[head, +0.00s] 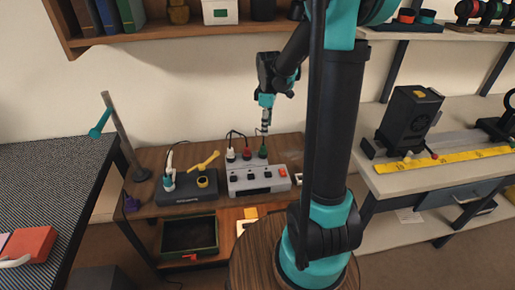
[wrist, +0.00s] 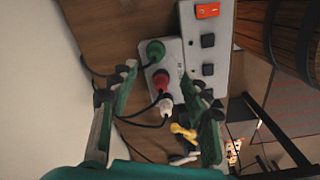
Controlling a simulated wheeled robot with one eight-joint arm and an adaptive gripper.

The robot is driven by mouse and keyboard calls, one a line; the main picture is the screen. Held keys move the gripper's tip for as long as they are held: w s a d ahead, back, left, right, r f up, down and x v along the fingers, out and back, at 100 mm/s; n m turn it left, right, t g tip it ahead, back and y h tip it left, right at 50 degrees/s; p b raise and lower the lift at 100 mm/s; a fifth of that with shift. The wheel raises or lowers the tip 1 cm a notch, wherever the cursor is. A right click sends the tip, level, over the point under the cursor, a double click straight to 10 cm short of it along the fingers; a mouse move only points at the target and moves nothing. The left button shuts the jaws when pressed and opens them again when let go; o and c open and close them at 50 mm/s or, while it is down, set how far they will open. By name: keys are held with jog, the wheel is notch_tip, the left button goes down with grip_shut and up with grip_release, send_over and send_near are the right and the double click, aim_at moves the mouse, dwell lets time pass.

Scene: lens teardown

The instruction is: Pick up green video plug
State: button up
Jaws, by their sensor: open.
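The green plug is a little beyond the fingertips, and the red plug (wrist: 161,80) and white plug (wrist: 166,106) appear between the fingers.
A dark box (head: 190,192) with a white plug and yellow parts stands left of the switch box. A shelf (head: 140,38) hangs above. Black cables loop behind the plugs.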

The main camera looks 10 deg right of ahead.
aim_at(263, 145)
jog(key=shift+n, duration=0.5)
jog(key=f, duration=0.4)
jog(key=w+f, duration=0.1)
jog(key=f, duration=0.3)
jog(key=a+f, duration=0.1)
jog(key=f, duration=0.3)
jog(key=shift+w+f, duration=0.1)
jog(key=shift+w, duration=0.1)
jog(key=shift+c, duration=0.5)
grip_shut()
